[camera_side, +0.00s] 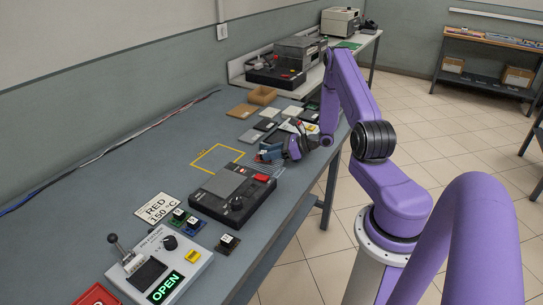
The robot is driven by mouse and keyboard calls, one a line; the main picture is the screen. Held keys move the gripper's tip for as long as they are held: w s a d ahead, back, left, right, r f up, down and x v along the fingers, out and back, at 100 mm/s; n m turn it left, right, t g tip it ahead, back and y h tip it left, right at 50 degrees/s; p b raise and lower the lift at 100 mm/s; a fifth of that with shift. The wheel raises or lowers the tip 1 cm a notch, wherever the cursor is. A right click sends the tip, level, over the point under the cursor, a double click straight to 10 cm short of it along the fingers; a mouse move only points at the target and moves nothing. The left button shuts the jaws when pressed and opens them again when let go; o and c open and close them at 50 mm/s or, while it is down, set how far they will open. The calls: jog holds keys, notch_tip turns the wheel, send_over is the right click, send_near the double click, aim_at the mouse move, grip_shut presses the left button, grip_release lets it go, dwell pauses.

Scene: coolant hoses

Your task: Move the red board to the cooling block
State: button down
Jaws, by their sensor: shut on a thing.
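My gripper (270,153) is low over the bench, just behind the dark device with a lever-like knob. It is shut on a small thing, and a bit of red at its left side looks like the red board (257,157). The board is mostly hidden by the jaws and too small to show its tilt. A grey finned plate (268,168), which looks like the cooling block, lies just below the gripper in the picture. I cannot tell whether the board touches it.
A dark device (232,197) with a red part stands in front. A yellow outline (215,158) marks bare bench to the left. Several flat tiles (265,125) lie behind. A control box (165,262) reading OPEN and a "RED 150 °C" card (158,208) are nearer.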

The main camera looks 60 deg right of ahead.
jog(key=shift+f, duration=0.5)
jog(key=shift+f, duration=0.15)
jog(key=c, duration=0.8)
grip_release()
